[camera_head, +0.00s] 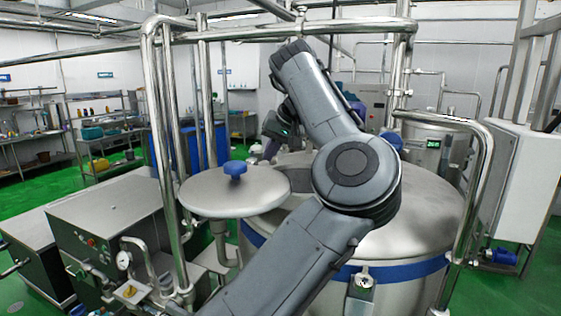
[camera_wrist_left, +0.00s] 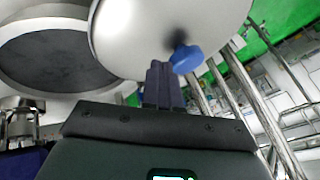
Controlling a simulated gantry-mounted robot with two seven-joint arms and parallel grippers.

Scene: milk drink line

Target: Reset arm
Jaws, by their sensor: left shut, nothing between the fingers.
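My left arm reaches up from the bottom of the head view and bends over a large steel tank (camera_head: 425,212). My left gripper (camera_head: 263,150) is small and partly hidden there, behind the round lid. In the left wrist view its dark fingers (camera_wrist_left: 163,84) are together and empty. They point toward the steel lid (camera_wrist_left: 135,38) with a blue knob (camera_wrist_left: 186,58); I cannot tell the gap. In the head view the lid (camera_head: 215,200) is swung out to the left of the tank, its blue knob (camera_head: 235,169) upward. My right gripper is not seen.
Vertical steel pipes (camera_head: 163,150) stand just left of the lid, and more pipes cross above. A steel machine box (camera_head: 110,215) is at the left. A white cabinet (camera_head: 512,185) stands at the right. The wrist view shows a round dark opening (camera_wrist_left: 58,62).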

